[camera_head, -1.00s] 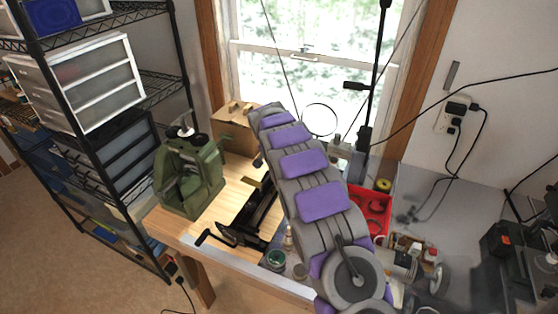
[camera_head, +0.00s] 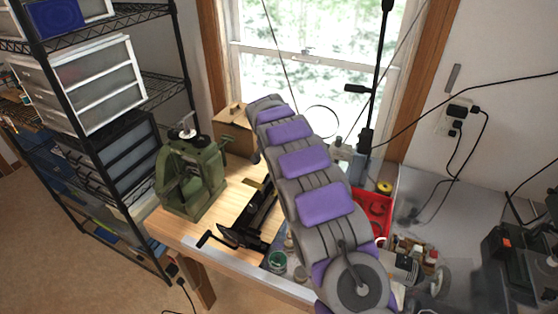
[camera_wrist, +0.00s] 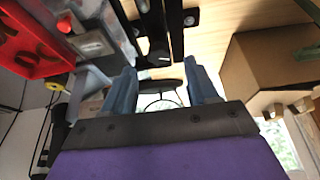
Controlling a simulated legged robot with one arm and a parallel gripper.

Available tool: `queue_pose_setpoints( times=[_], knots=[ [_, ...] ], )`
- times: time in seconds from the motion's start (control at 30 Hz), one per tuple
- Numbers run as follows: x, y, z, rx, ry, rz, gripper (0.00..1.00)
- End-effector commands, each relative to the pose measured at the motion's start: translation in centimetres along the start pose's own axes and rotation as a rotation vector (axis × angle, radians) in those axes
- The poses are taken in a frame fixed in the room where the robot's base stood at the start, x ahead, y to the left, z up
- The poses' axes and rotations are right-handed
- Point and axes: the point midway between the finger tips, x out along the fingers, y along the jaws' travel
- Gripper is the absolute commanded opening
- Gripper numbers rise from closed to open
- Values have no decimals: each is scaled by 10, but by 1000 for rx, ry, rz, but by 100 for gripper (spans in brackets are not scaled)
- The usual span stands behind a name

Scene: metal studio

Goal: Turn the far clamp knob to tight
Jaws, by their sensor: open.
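A long black clamp fixture (camera_head: 257,212) with a crank handle lies on the wooden bench, partly hidden by my arm. In the wrist view its dark bars (camera_wrist: 176,30) run down from the top edge. A black knob (camera_wrist: 158,52) with a small white mark shows at the end of one bar. My gripper (camera_wrist: 161,75) is open, with its two blue-grey fingers apart. The knob appears between the fingers and just beyond their tips, with no contact visible. In the head view my arm hides the gripper and the knob.
A green press (camera_head: 190,175) stands left of the fixture, and a cardboard box (camera_head: 235,132) stands behind. A red tray (camera_head: 372,212) and small jars are at the right. A lamp pole (camera_head: 373,90) rises by the window. Bare wood (camera_head: 222,212) shows between press and fixture.

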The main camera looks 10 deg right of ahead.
Motion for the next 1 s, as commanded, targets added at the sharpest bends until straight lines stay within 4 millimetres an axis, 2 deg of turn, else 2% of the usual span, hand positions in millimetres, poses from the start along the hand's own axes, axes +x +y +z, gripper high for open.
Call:
queue_pose_setpoints(
  times=[0.03, 0.3, 0.53, 0.7, 1.0],
  knots=[
    [-13, -1, -1, -1, 3, -1, 58],
    [-74, -2, -1, -1, 4, -3, 58],
    [-118, -3, 0, -2, 3, -2, 58],
    [-131, -3, 0, -2, 1, 0, 58],
    [-132, -2, 0, -2, 0, 0, 58]
  ],
)
